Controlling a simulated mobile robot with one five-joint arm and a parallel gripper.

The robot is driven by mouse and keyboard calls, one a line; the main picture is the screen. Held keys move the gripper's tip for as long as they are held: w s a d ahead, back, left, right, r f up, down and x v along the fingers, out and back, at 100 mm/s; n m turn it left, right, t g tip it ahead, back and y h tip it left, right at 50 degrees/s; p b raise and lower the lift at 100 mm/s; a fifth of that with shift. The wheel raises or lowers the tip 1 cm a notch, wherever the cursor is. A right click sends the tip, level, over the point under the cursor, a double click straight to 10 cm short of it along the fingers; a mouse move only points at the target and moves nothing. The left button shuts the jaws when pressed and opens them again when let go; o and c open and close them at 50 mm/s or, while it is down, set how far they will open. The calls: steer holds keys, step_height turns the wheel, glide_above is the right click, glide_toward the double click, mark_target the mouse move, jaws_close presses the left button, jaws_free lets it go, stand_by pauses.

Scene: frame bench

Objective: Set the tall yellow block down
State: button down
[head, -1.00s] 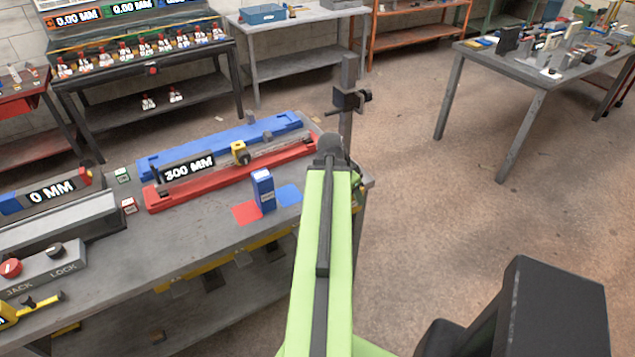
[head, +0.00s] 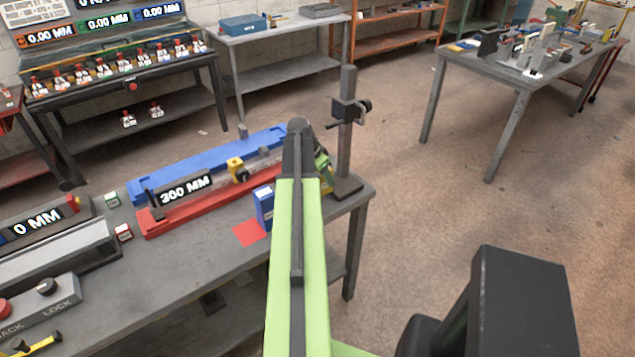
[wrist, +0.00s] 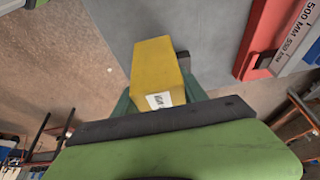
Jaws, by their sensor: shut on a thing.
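The tall yellow block (wrist: 157,64) fills the middle of the wrist view, with a white label on its near end. My gripper (wrist: 156,88) is shut on it, with a dark green finger at each side. Behind the block lies the grey bench top, with brown floor at left. I cannot tell whether the block touches the bench. In the head view my gripper (head: 323,172) is at the bench's right end, mostly hidden behind my green arm.
A blue block (head: 263,207) stands left of my arm beside a red square (head: 249,233). Red (head: 180,217) and blue (head: 190,166) rails with a 300 MM sign lie further left. A dark post (head: 347,130) rises close right of my gripper.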

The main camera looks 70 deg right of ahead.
mark_target(323, 184)
step_height(323, 184, down, 4)
steer(key=b, duration=0.3)
steer(key=shift+d, duration=0.1)
steer(key=shift+s+r, duration=0.1)
steer(key=shift+s, duration=0.05)
steer(key=shift+w+r, duration=0.1)
steer(key=shift+w, duration=0.3)
steer(key=shift+s+f+b, duration=0.1)
steer(key=shift+f+b, duration=0.1)
steer(key=shift+b, duration=0.1)
steer(key=c, duration=0.6)
jaws_free()
steer(key=shift+r, duration=0.1)
